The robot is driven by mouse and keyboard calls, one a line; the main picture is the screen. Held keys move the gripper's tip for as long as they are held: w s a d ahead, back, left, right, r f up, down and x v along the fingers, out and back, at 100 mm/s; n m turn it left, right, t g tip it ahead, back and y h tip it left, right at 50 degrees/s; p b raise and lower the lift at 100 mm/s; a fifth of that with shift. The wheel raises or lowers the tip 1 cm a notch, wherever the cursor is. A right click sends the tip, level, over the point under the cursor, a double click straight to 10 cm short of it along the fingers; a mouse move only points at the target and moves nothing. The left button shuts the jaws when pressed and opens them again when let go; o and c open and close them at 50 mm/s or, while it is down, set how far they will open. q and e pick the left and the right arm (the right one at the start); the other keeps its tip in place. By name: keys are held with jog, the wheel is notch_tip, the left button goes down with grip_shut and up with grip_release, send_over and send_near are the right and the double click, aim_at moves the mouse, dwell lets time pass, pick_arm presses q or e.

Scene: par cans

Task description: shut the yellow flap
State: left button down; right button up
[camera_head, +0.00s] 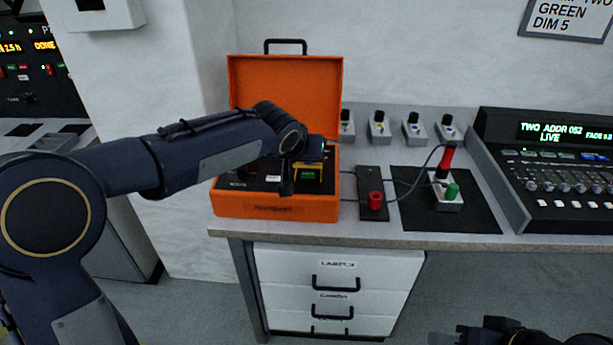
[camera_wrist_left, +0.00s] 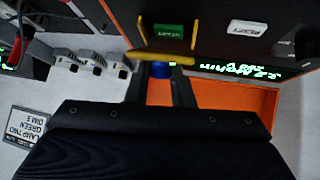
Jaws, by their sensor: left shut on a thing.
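An open orange case (camera_head: 262,206) stands on the counter, with a panel inside. The yellow flap (camera_head: 295,180) frames a green button (camera_head: 308,174) there. In the left wrist view the yellow flap (camera_wrist_left: 160,57) crosses just beyond the fingertips, beside the green button (camera_wrist_left: 168,31). My left gripper (camera_wrist_left: 161,78) is shut on the flap, with a small blue piece (camera_wrist_left: 160,70) between its fingers. The exact contact is dark and partly hidden. In the head view my left arm covers part of the panel. My right gripper (camera_head: 490,332) is low at the bottom right, too dark to read.
Right of the case are a dark strip with a red knob (camera_head: 375,199), a black mat (camera_head: 478,214) with a red-and-green fixture, and a mixing console (camera_head: 560,170). The orange lid (camera_head: 285,85) stands upright behind. Drawers are under the counter.

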aim_at(305, 188)
pick_arm(q)
jog(key=shift+s+f+m+t+b, duration=0.15)
jog(key=shift+s+f+t+b, duration=0.6)
jog(key=shift+b, duration=3.2)
jog(key=shift+s+f+m+t+b, duration=0.3)
jog(key=shift+t+b, duration=0.9)
jog(key=shift+b, duration=2.8)
jog(key=shift+s+f+m+t+b, duration=0.15)
jog(key=shift+f+t+b, duration=0.7)
jog(key=shift+b, duration=3.1)
jog(key=shift+r+h+b, duration=0.25)
jog(key=shift+h+b, duration=0.05)
jog(key=shift+b, duration=0.2)
jog(key=c, duration=1.3)
grip_release()
jog(key=shift+o, duration=0.2)
jog(key=shift+r, duration=0.1)
